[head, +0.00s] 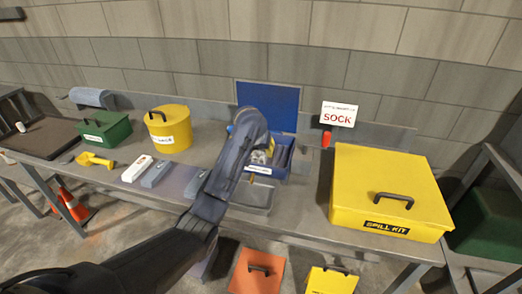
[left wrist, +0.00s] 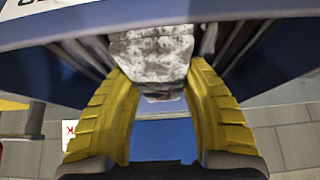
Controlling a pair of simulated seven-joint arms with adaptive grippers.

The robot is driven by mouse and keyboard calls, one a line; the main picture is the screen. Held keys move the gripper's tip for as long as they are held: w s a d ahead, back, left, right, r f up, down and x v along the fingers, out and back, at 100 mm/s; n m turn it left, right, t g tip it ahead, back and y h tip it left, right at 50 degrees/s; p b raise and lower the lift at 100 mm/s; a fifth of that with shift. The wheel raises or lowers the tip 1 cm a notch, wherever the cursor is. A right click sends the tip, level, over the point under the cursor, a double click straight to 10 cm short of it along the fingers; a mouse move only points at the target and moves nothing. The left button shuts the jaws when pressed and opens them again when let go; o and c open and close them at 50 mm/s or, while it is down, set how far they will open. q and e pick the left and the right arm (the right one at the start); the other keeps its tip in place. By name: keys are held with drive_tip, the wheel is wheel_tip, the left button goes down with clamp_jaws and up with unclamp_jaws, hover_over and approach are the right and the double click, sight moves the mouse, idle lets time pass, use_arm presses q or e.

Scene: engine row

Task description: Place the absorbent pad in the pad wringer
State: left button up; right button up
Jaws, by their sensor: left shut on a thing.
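My left gripper (left wrist: 155,66) has its two yellow fingers on either side of a mottled grey-white thing (left wrist: 148,48), which looks like the absorbent pad, and is shut on it. In the head view my left arm reaches over the table and its wrist hides most of the gripper. The held thing shows there only as a pale patch (head: 259,157) at the blue box (head: 283,176), whose blue lid (head: 270,95) stands open behind. I cannot tell whether it touches the box. A grey tray (head: 262,197) sits in front of the box. I cannot tell which thing is the wringer.
A yellow spill kit box (head: 385,170) stands to the right, with a SOCK sign (head: 339,114) behind. A yellow tub (head: 170,140), a green box (head: 112,122) and several small blocks (head: 156,174) stand left on the grey table. An orange cone (head: 75,210) is below.

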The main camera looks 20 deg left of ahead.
use_arm(q)
drive_tip(key=shift+f, duration=0.1)
drive_tip(key=o, duration=1.1)
drive_tip(key=shift+s+d+r, duration=0.1)
drive_tip(key=shift+s+r, duration=0.1)
drive_tip(key=shift+r, duration=0.3)
drive_tip(key=v, duration=1.1)
